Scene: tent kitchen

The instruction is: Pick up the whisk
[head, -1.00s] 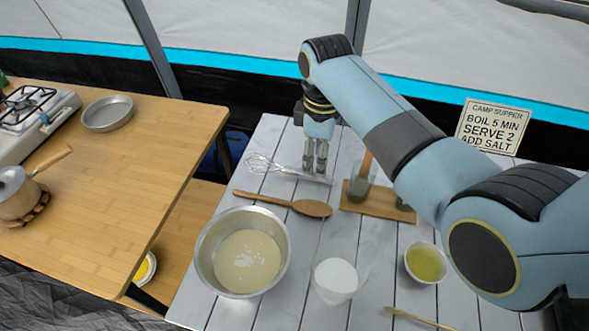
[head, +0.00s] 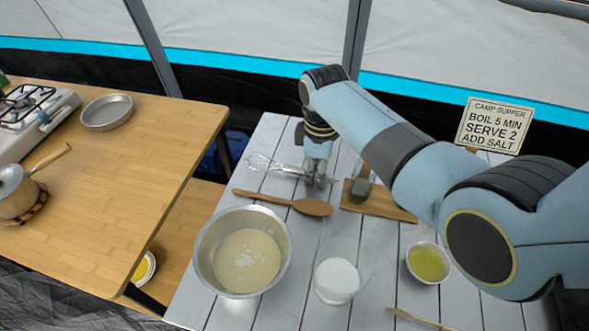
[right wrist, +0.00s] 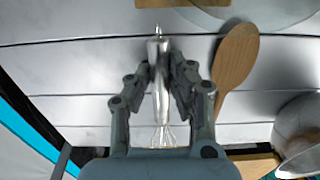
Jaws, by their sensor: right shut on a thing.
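The metal whisk (head: 265,163) lies on the white slatted table, its wire loops pointing left in the head view. My right gripper (head: 316,178) is lowered over its handle end. In the right wrist view, the right gripper (right wrist: 161,88) is shut on the whisk handle (right wrist: 157,50), with one finger on each side. The wire loops (right wrist: 162,136) show below the fingers, toward the palm. Whether the whisk still touches the table is hard to tell. My left gripper is not in the frames.
A wooden spoon (head: 312,207) lies close to the whisk; it also shows in the right wrist view (right wrist: 235,62). A metal bowl of batter (head: 205,262), a glass of white contents (head: 336,279) and a small bowl of yellow liquid (head: 427,262) stand nearer. A wooden board (head: 395,209) lies to the right.

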